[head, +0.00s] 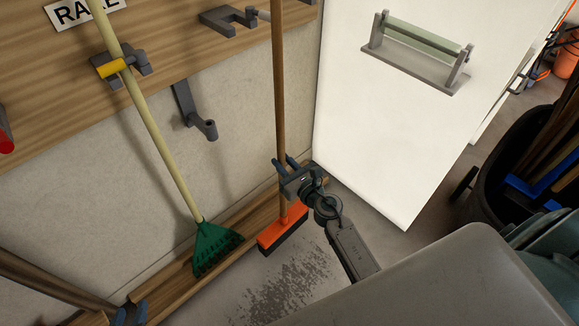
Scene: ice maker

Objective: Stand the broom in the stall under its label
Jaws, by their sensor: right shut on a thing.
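The broom has a brown handle (279,80) and an orange head (283,228) with dark bristles. It stands nearly upright, its head low beside the wooden floor ledge. My right gripper (284,166) is shut around the lower handle, above the head. A grey bracket (230,22) on the wooden wall board is just left of the upper handle; I cannot tell whether they touch. The handle's top is out of view. The only label in view, a partly covered RAKE sign (82,11), is above the rake.
A rake with a green head (214,247) stands to the left in a yellow-marked holder (115,68). A grey hook (195,110) sticks out between rake and broom. A white cabinet (385,110) is close on the right. A dark bin (500,180) stands further right.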

